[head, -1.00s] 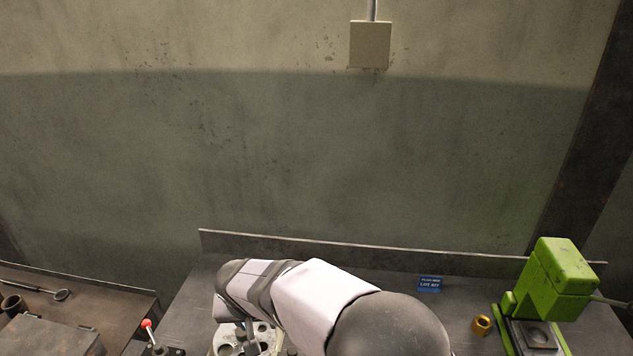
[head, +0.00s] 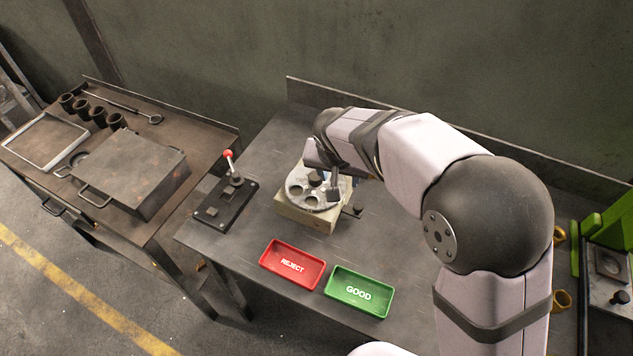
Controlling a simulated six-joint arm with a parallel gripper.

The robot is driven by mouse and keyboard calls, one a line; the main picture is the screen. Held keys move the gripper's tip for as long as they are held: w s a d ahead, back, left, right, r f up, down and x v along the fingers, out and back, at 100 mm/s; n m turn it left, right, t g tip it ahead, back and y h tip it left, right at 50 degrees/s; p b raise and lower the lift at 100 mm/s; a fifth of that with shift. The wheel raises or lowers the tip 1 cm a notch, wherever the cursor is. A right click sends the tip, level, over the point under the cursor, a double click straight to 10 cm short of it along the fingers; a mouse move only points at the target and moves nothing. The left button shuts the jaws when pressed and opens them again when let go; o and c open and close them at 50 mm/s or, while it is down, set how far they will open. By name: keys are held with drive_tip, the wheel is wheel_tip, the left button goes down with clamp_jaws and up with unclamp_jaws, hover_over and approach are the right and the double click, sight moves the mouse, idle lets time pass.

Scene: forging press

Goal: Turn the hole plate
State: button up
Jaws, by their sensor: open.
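The hole plate (head: 300,204) is a round grey metal disc with large holes, lying on a pale square block (head: 312,217) on the bench. A dark knob (head: 315,179) stands near its middle. My gripper (head: 333,190) is open and points down over the right part of the plate. My arm hides the far right of the plate and much of the gripper. I cannot tell whether the fingers touch the plate or a knob on it.
A lever with a red knob (head: 228,155) stands left of the block. A red REJECT tray (head: 291,264) and a green GOOD tray (head: 359,292) lie in front. A green press (head: 606,230) and brass pieces (head: 561,300) are at the right. A side table (head: 205,170) stands left.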

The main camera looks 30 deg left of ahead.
drive_tip(key=shift+m+t, duration=0.3)
drive_tip(key=b+x, duration=0.4)
drive_tip(key=shift+w+d, duration=0.35)
drive_tip(key=w+b, duration=0.1)
drive_tip(key=b, duration=0.1)
drive_tip(key=w+a+y+b, duration=0.1)
drive_tip(key=r+m+b, duration=0.1)
drive_tip(key=b, duration=0.1)
drive_tip(key=shift+w+a+b, duration=0.3)
drive_tip(key=shift+w+b, duration=0.05)
drive_tip(key=shift+w, duration=0.05)
wheel_tip(320, 180, up, 5)
drive_tip(key=a+n+y, duration=0.1)
drive_tip(key=a+n, duration=0.1)
drive_tip(key=n+g, duration=0.2)
drive_tip(key=n, duration=0.6)
approach(316, 176)
drive_tip(key=shift+w+f+y, duration=0.3)
drive_tip(key=shift+f, duration=0.15)
drive_tip(key=shift+f, duration=0.1)
drive_tip(key=shift+p+x, duration=0.65)
drive_tip(key=shift+x, duration=2.9)
drive_tip(key=shift+s, duration=0.1)
clamp_jaws()
